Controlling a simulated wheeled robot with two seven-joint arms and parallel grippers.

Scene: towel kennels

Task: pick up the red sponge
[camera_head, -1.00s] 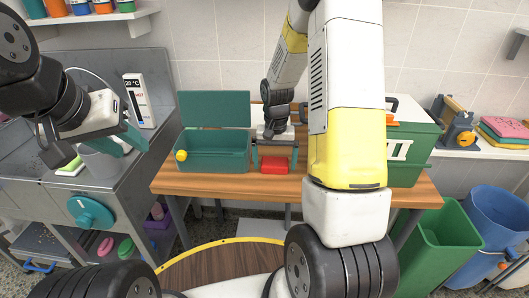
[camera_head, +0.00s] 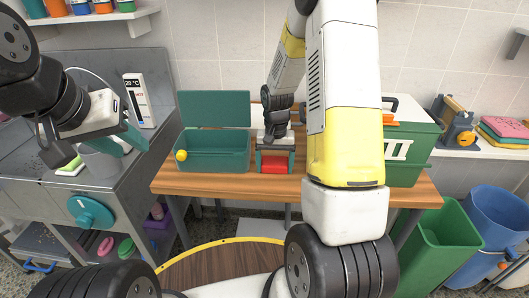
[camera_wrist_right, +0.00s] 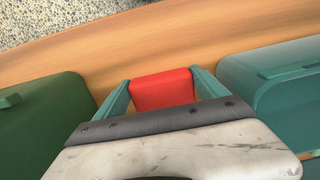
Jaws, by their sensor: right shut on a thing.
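The red sponge (camera_head: 274,167) is at the front of the wooden table, between my right gripper's two teal fingers. My right gripper (camera_head: 274,161) is shut on it, with one finger against each side. In the right wrist view the sponge (camera_wrist_right: 162,89) sits between the fingertips (camera_wrist_right: 162,86). I cannot tell whether it is lifted off the table. My left gripper (camera_head: 128,146) is over the steel sink counter at the left, apart from the sponge; its fingers appear spread.
An open teal box (camera_head: 213,165) with a yellow ball (camera_head: 181,155) stands left of my right gripper. A green case (camera_head: 410,155) stands to the right. The wooden table (camera_head: 225,185) is clear in front. Green (camera_head: 440,240) and blue (camera_head: 495,225) bins stand at the right.

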